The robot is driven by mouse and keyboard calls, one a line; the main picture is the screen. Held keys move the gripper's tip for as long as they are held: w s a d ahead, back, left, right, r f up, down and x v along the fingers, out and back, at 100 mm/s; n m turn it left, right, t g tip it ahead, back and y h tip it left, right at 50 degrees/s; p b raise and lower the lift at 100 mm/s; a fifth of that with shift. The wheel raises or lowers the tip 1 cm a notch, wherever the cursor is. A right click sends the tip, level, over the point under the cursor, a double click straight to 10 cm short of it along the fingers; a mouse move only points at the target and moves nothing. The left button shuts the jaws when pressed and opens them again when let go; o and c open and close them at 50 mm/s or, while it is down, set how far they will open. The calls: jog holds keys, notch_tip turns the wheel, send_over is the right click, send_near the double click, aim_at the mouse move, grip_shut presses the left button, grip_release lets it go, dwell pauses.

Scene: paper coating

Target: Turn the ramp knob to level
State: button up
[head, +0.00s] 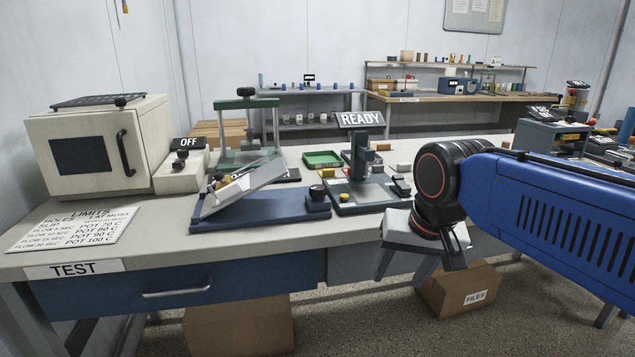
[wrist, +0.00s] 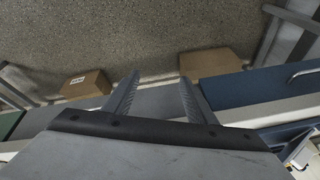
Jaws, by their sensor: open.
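The ramp (head: 255,185) stands on the test bench in the head view, a silver plate tilted up to the right above a blue base (head: 262,210). A small yellow piece shows at its lower left end. A dark round knob (head: 316,192) sits on the right end of the base. Its pointer setting is too small to read. My gripper (head: 404,272) is in front of the bench edge, right of and nearer than the knob, apart from it. Its fingers point down, open and empty. In the wrist view the fingers (wrist: 159,82) are spread with nothing between them.
A device with a READY sign (head: 361,119) stands just right of the knob. A cream oven (head: 95,148) and an OFF switch box (head: 180,175) are left. A green-topped frame (head: 246,125) stands behind the ramp. A FILES box (head: 455,290) is on the floor. The bench front is clear.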

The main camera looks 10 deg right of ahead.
jog(key=w+a+r+m+g, duration=0.1)
jog(key=w+a+r+m, duration=0.1)
jog(key=w+r+m, duration=0.5)
jog(key=w+a+r+m+g, duration=0.1)
jog(key=w+a+r+m, duration=0.15)
jog(key=w+r, duration=0.5)
jog(key=m+g, duration=0.2)
jog(key=m, duration=1)
send_near(317, 187)
jog(key=shift+n, duration=0.25)
notch_tip(317, 187, down, 8)
jog(key=shift+f, duration=0.1)
jog(key=c, duration=1)
